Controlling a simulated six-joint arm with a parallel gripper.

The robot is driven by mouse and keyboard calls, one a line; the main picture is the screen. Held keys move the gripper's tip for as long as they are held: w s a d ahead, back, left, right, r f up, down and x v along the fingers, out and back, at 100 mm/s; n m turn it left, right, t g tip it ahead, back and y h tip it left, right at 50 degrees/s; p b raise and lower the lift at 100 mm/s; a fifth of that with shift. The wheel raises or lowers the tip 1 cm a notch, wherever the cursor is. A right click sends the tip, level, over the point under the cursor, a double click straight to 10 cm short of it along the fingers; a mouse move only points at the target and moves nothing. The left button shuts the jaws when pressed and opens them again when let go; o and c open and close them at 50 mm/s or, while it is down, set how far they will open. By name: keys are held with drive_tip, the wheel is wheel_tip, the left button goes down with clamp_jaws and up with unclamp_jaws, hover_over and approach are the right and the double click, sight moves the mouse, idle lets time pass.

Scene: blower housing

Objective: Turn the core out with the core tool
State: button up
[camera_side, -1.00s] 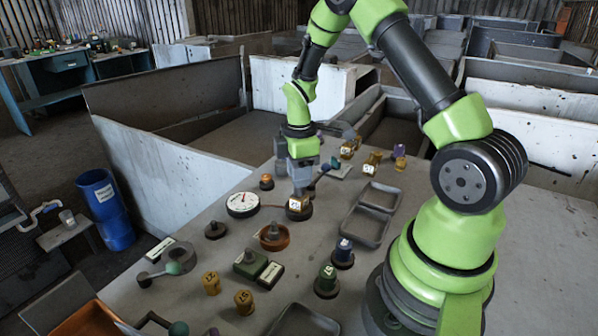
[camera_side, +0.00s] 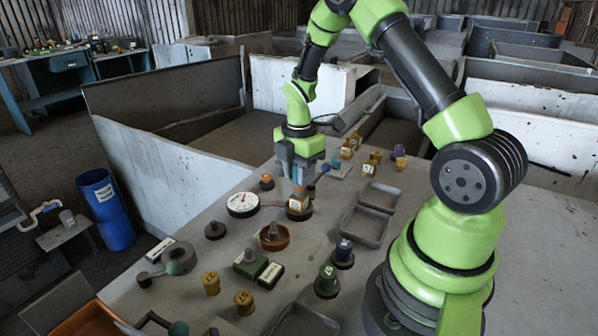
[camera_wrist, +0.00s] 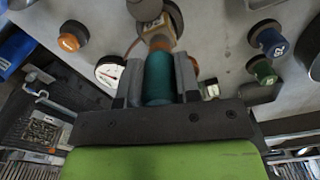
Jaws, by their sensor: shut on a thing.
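My gripper (camera_side: 296,178) is in the side view, just above and behind a small labelled tan block (camera_side: 298,204) on a dark round base. In the wrist view my gripper (camera_wrist: 158,88) is shut on a teal cylinder (camera_wrist: 158,76), which looks like the handle of the core tool. A tan tip shows beyond the cylinder, close to the labelled block (camera_wrist: 160,32). An orange-brown piece (camera_side: 298,190) shows at the block's top in the side view. I cannot tell whether the tip touches or enters the block. The core itself cannot be made out clearly.
A round dial gauge (camera_side: 242,204) stands left of the block. An orange-brown bowl (camera_side: 273,237) is in front. Grey trays (camera_side: 363,227) lie to the right. Several coloured capped pieces, such as a green one (camera_side: 327,280) and a blue one (camera_side: 344,250), stand nearer.

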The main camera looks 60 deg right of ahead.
drive_tip(key=shift+r, duration=3.5)
